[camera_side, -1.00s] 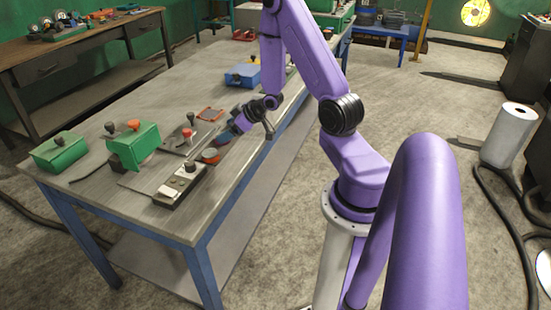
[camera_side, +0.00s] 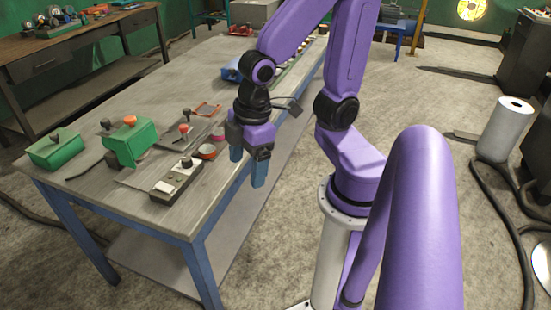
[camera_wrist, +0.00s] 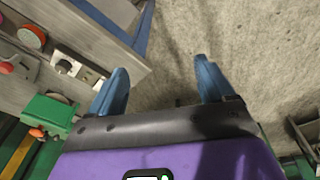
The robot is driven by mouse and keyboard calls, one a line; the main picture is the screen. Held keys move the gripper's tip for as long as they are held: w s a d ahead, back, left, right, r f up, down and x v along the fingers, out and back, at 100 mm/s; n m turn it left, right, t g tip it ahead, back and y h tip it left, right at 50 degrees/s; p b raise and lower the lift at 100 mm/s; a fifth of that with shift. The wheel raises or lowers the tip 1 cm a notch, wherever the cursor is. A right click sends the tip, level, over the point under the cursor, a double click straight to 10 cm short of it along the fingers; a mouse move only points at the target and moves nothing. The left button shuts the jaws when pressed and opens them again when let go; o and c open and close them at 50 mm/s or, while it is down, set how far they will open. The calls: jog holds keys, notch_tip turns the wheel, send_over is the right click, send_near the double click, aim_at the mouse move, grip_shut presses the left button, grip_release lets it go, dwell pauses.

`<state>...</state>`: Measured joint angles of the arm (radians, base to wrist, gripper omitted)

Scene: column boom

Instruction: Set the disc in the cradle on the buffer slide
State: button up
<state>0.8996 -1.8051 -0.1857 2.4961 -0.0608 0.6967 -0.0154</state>
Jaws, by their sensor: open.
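A round orange-red disc (camera_side: 207,151) lies near the bench's right edge; it also shows at the upper left of the wrist view (camera_wrist: 32,37). Whether it sits in a cradle is too small to tell. A flat grey plate (camera_side: 145,178) beside it may be the buffer slide, but I cannot make out a cradle for certain. My gripper (camera_side: 247,165) points down just right of the disc, over the bench edge, apart from the disc. In the wrist view its blue fingers (camera_wrist: 162,78) are spread, with only bare floor between them.
A blue box (camera_side: 232,71) is farther back.

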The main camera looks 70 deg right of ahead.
jog(key=shift+o, duration=0.4)
jog(key=s+r+n+g, duration=0.1)
jog(key=s+r, duration=0.1)
jog(key=s, duration=0.4)
jog(key=shift+d+n+h, duration=0.3)
jog(key=shift+d, duration=0.05)
jog(key=shift+w, duration=0.15)
